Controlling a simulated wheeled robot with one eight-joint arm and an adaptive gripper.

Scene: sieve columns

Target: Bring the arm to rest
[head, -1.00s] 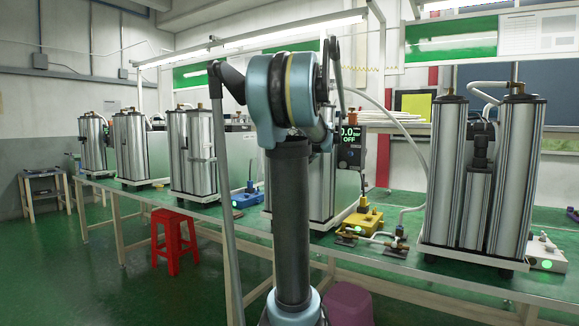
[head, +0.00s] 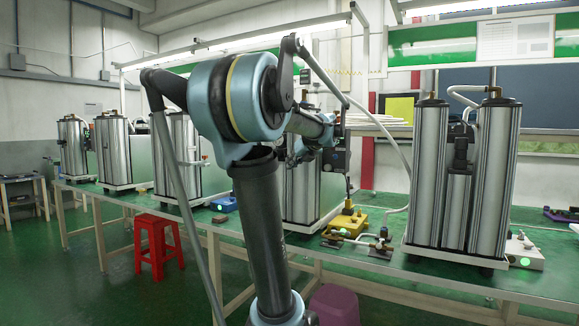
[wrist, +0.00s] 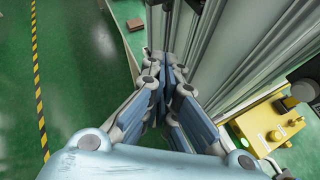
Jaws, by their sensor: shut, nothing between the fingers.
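My gripper shows in the wrist view (wrist: 170,75) with its blue-grey fingers drawn together and nothing between them. In that view it points toward a silver sieve column (wrist: 215,50) and stands over the table's edge; whether it touches the column cannot be told. In the head view my arm reaches forward over the green table (head: 375,268), with its end in front of the middle column unit (head: 300,195). The fingers are hard to make out there. A yellow valve box (head: 347,222) is below and right of the arm's end; it is also at the right of the wrist view (wrist: 268,125).
A large twin-column unit (head: 432,170) stands on the right of the table. More column units (head: 113,150) stand along the left. A red stool (head: 158,240) and a purple stool (head: 335,303) are on the floor. Open green floor lies at the front left.

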